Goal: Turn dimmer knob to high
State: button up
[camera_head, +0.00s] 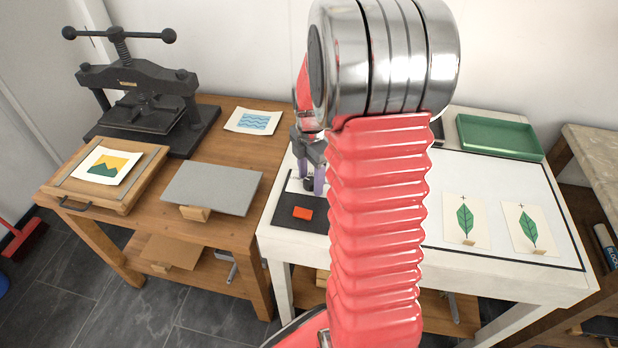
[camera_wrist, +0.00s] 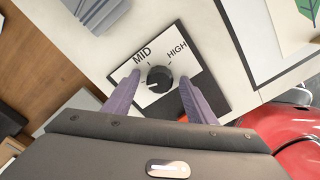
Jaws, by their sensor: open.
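The dimmer knob (camera_wrist: 158,79) is small, round and black. It sits on a white panel (camera_wrist: 150,45) printed MID and HIGH, with tick marks around the knob. The exact direction of its pointer is hard to read. My gripper (camera_wrist: 158,76) is open, with one purple-grey finger on each side of the knob; whether either finger touches it I cannot tell. In the head view my gripper (camera_head: 308,178) is over the panel on the white table, and the knob (camera_head: 309,185) is partly hidden between the fingers. MID is at the knob's upper left, HIGH at its upper right in the wrist view.
An orange-red switch (camera_head: 302,213) is on the panel's black front part. The white table (camera_head: 400,270) also carries leaf prints (camera_head: 465,220) and a green tray (camera_head: 500,138). A wooden table (camera_head: 225,150) at left holds a black press (camera_head: 140,105) and a grey plate (camera_head: 212,188).

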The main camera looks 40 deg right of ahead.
jog(key=shift+c, duration=0.5)
jog(key=c, duration=0.9)
jog(key=shift+a, duration=0.25)
jog(key=shift+c, duration=0.2)
jog(key=shift+d, duration=0.2)
